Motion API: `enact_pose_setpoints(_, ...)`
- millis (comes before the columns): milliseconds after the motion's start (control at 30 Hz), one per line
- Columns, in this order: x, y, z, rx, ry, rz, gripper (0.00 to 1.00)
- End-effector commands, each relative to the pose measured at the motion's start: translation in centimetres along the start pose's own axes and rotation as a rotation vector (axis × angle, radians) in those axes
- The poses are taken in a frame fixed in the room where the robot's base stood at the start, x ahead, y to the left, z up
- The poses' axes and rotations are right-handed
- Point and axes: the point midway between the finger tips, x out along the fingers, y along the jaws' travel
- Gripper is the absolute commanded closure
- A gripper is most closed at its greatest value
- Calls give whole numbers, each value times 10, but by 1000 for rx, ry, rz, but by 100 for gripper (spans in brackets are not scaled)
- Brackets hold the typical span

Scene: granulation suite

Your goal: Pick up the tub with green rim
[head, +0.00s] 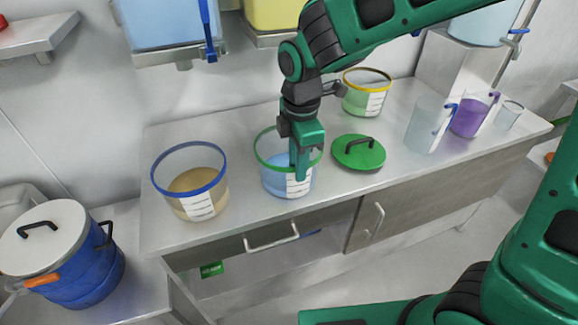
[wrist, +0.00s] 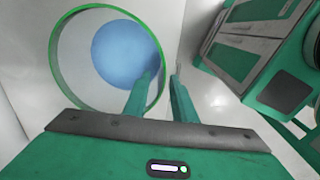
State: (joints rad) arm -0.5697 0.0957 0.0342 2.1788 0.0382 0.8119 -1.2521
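The tub with green rim (head: 270,175) is a clear round tub with pale blue contents and a white label, upright on the bench. In the wrist view its green rim (wrist: 55,60) fills the left side, with the blue contents inside. My gripper (head: 301,172) points down at the tub's right front side. In the wrist view my gripper (wrist: 164,80) has one finger inside the rim and the other outside, with the tub's wall between them. The fingers look apart, with a narrow gap. In the head view my gripper hides part of the rim.
A blue-rimmed tub (head: 190,181) stands left, a yellow-rimmed tub (head: 366,95) behind right. A green lid (head: 358,152) lies just right of the tub. Jugs (head: 430,125) stand farther right. A blue drum (head: 85,270) is at lower left; bins (head: 165,25) hang above.

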Motion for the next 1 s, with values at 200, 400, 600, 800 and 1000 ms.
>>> enact_pose_setpoints(200, 20, 0, 2, 1, -1, -4, 76)
enact_pose_setpoints(400, 46, 2, 4, 1, -1, -3, 76)
enact_pose_setpoints(600, 54, 2, 4, 2, 0, 0, 76)
enact_pose_setpoints(800, 54, 2, 4, 2, 0, 0, 88)
enact_pose_setpoints(1000, 53, 2, 4, 2, 0, 0, 100)
